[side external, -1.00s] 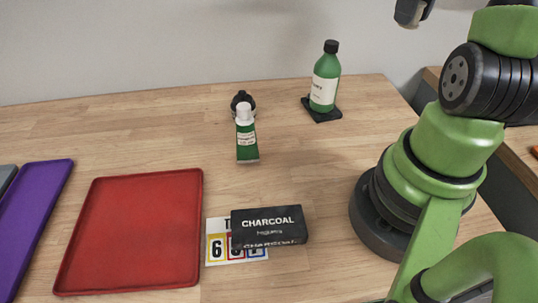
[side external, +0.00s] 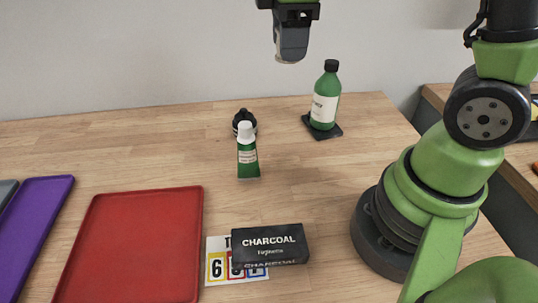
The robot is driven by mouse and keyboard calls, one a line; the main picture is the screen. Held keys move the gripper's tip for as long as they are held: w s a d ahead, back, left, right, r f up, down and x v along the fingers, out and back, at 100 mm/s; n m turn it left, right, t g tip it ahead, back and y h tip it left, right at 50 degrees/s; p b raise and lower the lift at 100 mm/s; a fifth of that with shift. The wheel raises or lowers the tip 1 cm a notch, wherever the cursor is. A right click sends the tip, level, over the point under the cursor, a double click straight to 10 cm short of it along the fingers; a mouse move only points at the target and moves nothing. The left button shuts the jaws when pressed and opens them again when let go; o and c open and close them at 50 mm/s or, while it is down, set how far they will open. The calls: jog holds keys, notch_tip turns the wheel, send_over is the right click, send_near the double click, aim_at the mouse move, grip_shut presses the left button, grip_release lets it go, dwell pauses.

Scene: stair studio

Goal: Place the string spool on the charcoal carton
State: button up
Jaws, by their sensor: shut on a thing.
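The charcoal carton (side external: 270,244) is a black box with white "CHARCOAL" lettering. My gripper (side external: 289,57) is high at the top of the view, well above the table and behind the carton in the picture. It is shut on what appears to be the string spool (side external: 287,61). Only a small pale edge of the spool shows below the fingers; the rest is hidden. Nothing lies on top of the carton.
A red tray (side external: 135,194) and a purple tray (side external: 35,220) lie at left. A green bottle (side external: 325,98) stands on a black coaster (side external: 334,132).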

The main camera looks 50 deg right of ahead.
jog(key=s+a+n, duration=0.3)
jog(key=a+n, duration=0.3)
jog(key=a, duration=0.4)
jog(key=n, duration=0.4)
send_over(269, 242)
notch_tip(269, 242, down, 17)
jog(key=shift+f, duration=2.1)
jog(key=o, duration=0.9)
jog(key=shift+f, duration=0.15)
notch_tip(269, 242, up, 12)
jog(key=shift+r, duration=0.2)
